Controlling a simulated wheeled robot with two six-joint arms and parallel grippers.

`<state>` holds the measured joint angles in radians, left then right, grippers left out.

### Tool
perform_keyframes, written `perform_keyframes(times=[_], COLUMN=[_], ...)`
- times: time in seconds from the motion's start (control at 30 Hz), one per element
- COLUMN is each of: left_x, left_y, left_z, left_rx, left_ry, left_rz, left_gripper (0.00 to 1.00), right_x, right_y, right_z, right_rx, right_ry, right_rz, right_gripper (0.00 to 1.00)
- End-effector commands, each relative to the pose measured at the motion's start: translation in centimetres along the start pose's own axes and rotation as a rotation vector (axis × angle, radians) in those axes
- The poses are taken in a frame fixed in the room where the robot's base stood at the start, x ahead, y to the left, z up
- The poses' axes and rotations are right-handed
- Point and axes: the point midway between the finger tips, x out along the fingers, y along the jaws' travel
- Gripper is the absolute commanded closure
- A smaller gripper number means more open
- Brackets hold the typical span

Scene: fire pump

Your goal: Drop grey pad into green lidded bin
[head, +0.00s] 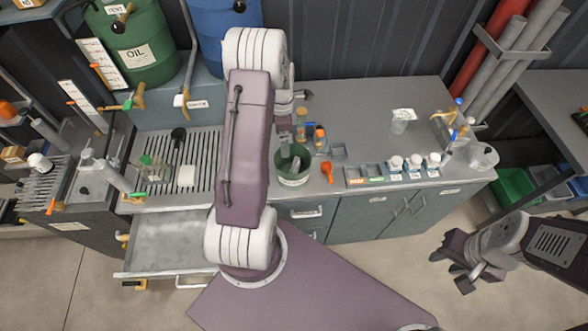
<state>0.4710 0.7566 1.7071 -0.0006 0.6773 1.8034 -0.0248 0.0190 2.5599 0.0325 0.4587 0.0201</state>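A small green bin (293,179) with a white label stands at the front of the grey counter, its top open to view. A greyish piece (296,164) shows inside its mouth; I cannot tell whether it is the grey pad. My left arm crosses the middle of the view. My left gripper (286,132) is just above and behind the bin, mostly hidden by the arm, so its fingers are unclear. My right gripper (458,268) hangs over the floor at the lower right, fingers apart and empty, away from the counter.
Bottles (319,135) and an orange item (327,170) stand right of the bin. A tray with white-capped jars (395,163) lies farther right. An open drawer (168,246) juts out at left.

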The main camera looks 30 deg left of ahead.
Motion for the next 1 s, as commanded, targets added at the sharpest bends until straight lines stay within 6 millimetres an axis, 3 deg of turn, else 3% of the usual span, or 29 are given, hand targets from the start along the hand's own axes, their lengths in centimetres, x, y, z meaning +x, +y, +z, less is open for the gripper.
perform_keyframes(times=[0.1,0.3,1.0], left_x=[-2.3,-5.0,-4.8], left_y=[0.1,0.0,-0.1], left_z=[0.1,0.0,0.4], left_rx=[0.0,0.0,0.01], left_ry=[-0.001,0.0,0.0], left_rz=[0.006,0.001,-0.001], left_gripper=[0.0,0.0,0.0], right_x=[1.4,1.9,2.3], right_y=[0.0,0.0,0.1], right_z=[0.1,0.2,0.2], right_rx=[0.0,0.0,0.0], right_ry=[0.0,0.0,0.0], right_rz=[0.0,0.0,0.0], right_gripper=[0.66,0.66,0.66])
